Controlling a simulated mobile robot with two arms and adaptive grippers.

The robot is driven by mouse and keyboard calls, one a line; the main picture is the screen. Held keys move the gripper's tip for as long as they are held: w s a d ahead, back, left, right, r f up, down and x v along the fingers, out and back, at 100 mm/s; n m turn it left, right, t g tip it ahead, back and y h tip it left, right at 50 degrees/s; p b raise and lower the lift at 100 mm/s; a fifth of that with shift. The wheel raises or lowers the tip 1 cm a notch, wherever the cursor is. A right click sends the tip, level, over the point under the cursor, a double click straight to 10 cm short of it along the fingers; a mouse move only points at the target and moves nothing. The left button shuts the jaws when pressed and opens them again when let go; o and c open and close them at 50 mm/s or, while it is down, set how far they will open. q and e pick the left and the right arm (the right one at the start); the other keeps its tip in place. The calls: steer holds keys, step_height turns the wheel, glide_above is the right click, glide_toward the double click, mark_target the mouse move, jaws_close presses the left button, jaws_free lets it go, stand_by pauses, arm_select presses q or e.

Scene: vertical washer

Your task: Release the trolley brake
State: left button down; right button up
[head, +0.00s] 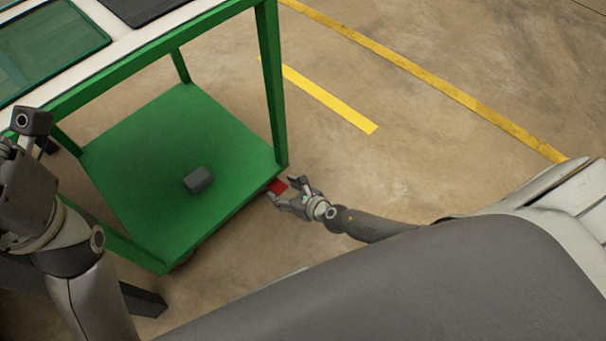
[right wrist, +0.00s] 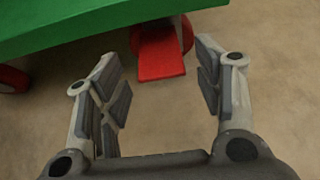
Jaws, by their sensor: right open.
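The green trolley (head: 150,130) stands at the left in the head view, and a corner of its lower shelf (right wrist: 75,27) crosses the top of the right wrist view. A red brake pedal (head: 277,186) sticks out under the shelf's near right corner. In the right wrist view the pedal (right wrist: 161,58) slopes out beside a red wheel, ahead of the fingers. My right gripper (head: 284,190) is open and empty close to the pedal; its fingers (right wrist: 163,90) are spread to either side, with a gap before the pedal. My left arm shows at the left edge, but its fingers are not clear.
A small grey block (head: 198,179) lies on the trolley's lower shelf. A green tray (head: 50,52) and a dark tray sit on the top. Another red wheel (right wrist: 13,78) shows at the left. Concrete floor with yellow lines (head: 320,97) is free to the right.

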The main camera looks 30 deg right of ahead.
steer(key=v, duration=0.9)
steer(key=shift+s+r, duration=0.2)
steer(key=shift+s, duration=0.05)
steer(key=shift+d, duration=0.15)
